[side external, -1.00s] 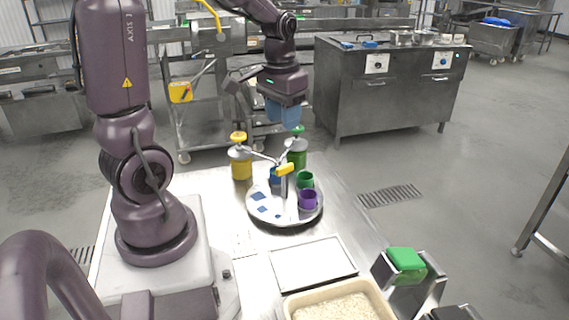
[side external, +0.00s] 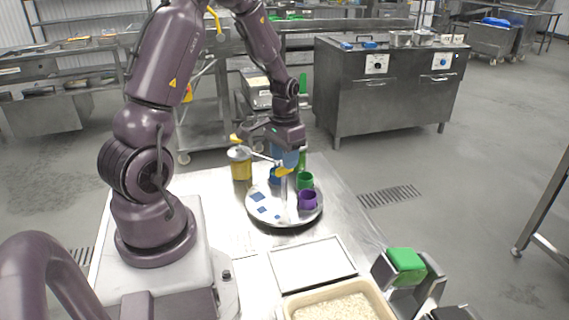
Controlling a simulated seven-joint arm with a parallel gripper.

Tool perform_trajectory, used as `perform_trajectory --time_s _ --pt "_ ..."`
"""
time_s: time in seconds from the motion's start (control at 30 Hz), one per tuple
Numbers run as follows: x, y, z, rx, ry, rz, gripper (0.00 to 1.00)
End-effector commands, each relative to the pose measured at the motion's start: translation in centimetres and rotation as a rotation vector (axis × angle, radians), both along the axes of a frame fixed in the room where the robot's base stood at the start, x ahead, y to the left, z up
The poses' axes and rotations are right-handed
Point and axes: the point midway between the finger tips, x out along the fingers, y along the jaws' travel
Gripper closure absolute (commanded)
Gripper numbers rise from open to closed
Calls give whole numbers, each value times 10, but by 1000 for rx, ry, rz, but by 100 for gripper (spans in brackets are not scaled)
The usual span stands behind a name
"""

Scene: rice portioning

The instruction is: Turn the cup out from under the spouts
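A round metal turntable tray (side external: 268,219) stands on the steel table. It carries a blue cup (side external: 273,177), a green cup (side external: 306,181) and a purple cup (side external: 308,200). A centre post with a yellow handle (side external: 283,172) rises from it. A yellow dispenser (side external: 241,167) with a spout stands behind it at the left. A green dispenser (side external: 303,160) is mostly hidden behind my gripper. My gripper (side external: 285,167), with blue fingers, points down close to the yellow handle. I cannot tell whether it touches the handle or how far apart its fingers are.
A white tray (side external: 312,263) and a tan bin of rice (side external: 340,305) lie at the front of the table. A green block in a metal holder (side external: 407,264) stands at the front right. Blue square marks show on the turntable's bare left side.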

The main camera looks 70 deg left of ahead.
Motion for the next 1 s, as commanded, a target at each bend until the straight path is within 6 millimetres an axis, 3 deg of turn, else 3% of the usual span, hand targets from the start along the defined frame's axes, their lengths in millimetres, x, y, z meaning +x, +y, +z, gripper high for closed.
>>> perform_trajectory --time_s 0.2,0.5,0.53,0.7,1.0 --pt "0 0 -21 0 1 0 61" --pt "0 0 -23 2 -2 0 61" --pt "0 0 -23 2 -2 0 63" --pt "0 0 -23 1 -1 0 100" --pt "0 0 -23 1 -1 5 100"
